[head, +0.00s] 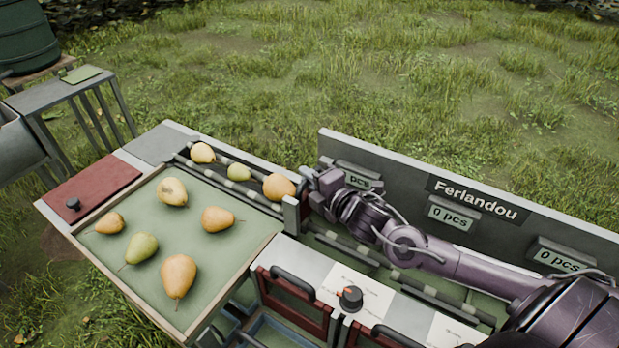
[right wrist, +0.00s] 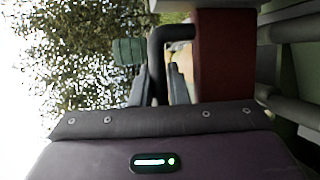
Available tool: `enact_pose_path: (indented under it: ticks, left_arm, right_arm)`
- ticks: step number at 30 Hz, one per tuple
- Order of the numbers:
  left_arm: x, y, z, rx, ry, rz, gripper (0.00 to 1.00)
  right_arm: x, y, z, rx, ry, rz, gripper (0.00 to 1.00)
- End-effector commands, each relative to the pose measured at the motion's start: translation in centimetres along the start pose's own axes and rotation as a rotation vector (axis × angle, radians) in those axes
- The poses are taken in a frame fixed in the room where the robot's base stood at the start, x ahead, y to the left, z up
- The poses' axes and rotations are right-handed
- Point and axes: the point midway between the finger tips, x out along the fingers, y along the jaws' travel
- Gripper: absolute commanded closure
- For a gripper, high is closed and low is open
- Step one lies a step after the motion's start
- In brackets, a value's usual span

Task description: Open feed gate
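The feed gate (head: 291,214) is a grey upright piece at the right end of the pear channel. In the right wrist view it seems to be the red panel (right wrist: 225,60) with a black bar handle (right wrist: 157,50). My right gripper (head: 314,182) is at the gate's right side. In the wrist view its fingers (right wrist: 159,84) lie close on both sides of the handle, with little gap, and look shut on it. The gate stands upright across the channel; an orange pear (head: 278,187) is just left of it. My left gripper is not in view.
Two more pears (head: 203,153) (head: 238,173) lie in the channel. Several pears lie on the green tray (head: 200,268). A grey board (head: 400,190) with counters stands behind my right arm. A black knob (head: 351,298) and red doors (head: 297,303) are in front.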

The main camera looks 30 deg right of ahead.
Motion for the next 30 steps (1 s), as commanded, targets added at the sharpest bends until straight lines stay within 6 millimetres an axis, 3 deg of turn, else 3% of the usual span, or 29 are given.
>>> enact_pose_path:
  ticks: [8,21,30]
  left_arm:
    - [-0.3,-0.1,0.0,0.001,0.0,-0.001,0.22]
    - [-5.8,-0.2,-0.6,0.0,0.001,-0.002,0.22]
    - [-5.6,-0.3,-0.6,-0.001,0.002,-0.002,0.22]
  right_arm:
    - [-0.1,0.3,0.1,0.0,-0.001,0.0,1.0]
    - [-1.4,7.5,0.5,0.001,-0.002,0.007,1.0]
    - [-1.4,7.3,0.5,0.0,-0.002,0.004,1.0]
